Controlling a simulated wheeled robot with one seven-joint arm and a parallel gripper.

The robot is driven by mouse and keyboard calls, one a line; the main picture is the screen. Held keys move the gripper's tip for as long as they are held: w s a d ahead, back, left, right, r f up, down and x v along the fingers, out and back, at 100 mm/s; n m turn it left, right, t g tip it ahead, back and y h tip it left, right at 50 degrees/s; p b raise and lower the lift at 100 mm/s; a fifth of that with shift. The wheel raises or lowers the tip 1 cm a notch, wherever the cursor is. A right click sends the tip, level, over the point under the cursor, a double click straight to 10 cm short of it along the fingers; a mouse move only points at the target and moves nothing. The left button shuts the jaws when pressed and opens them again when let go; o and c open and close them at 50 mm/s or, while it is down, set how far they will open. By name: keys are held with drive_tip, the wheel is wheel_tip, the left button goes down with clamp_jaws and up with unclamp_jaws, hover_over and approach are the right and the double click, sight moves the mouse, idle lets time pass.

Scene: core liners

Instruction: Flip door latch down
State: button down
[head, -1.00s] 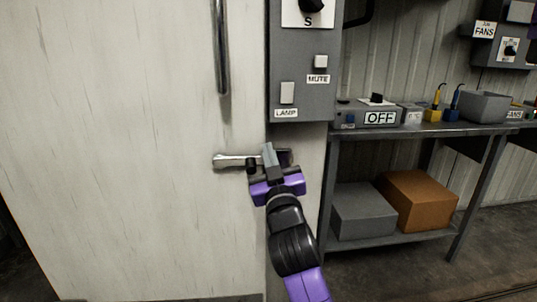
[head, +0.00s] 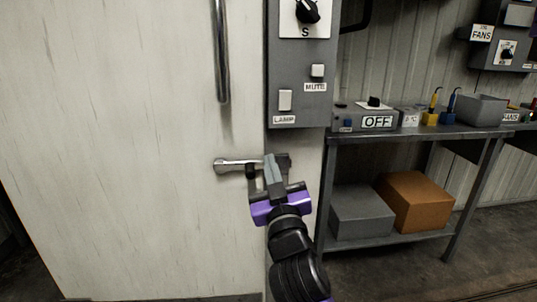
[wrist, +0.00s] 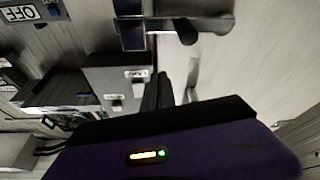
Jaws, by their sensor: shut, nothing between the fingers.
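The door latch (head: 235,164) is a silver lever on the pale door (head: 130,150). It lies about level, its free end to the left and its dark mount near the door's right edge. My gripper (head: 271,160) is shut and empty. In the head view its fingertips overlap the right part of the latch and hide some of it. In the wrist view the latch (wrist: 190,12) shows at the top, and the shut fingers (wrist: 157,93) point up toward it. I cannot tell whether they touch it.
A grey control box (head: 300,75) with a knob and the MUTE and LAMP switches is mounted above my gripper. A vertical door handle (head: 221,60) is at upper left. A metal bench (head: 425,133) stands at right, with boxes on its lower shelf.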

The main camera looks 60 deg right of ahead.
drive_tip(key=v, duration=0.2)
drive_tip(key=shift+s+a+f, duration=0.1)
drive_tip(key=shift+s+a, duration=0.1)
drive_tip(key=shift+a, duration=0.15)
idle(0.4)
